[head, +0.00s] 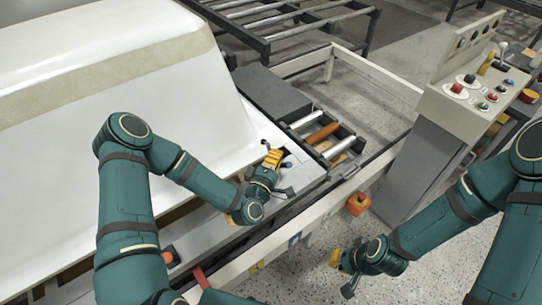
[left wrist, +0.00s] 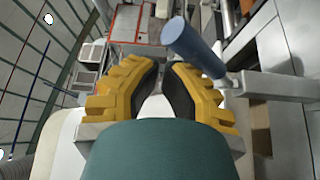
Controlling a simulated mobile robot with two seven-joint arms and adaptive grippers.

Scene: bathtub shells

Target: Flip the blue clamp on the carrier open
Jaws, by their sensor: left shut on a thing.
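The blue clamp's handle (head: 287,165) shows small beside my left gripper, on the carrier's light edge. In the left wrist view the blue handle (left wrist: 193,47) is large, slants across in front of the right finger, and joins a grey bar (left wrist: 278,85). My left gripper (head: 271,158) has yellow fingers, which in the wrist view (left wrist: 163,75) are close together with a narrow gap. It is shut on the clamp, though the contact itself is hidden. My right gripper (head: 338,259) hangs over the speckled floor, away from the clamp; its jaws are too small to read.
A large white shell (head: 120,105) fills the left side. Rollers, one orange (head: 322,133), lie beyond the carrier. A control panel (head: 480,95) with buttons stands at the right. A cream rail (head: 290,240) runs along the carrier.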

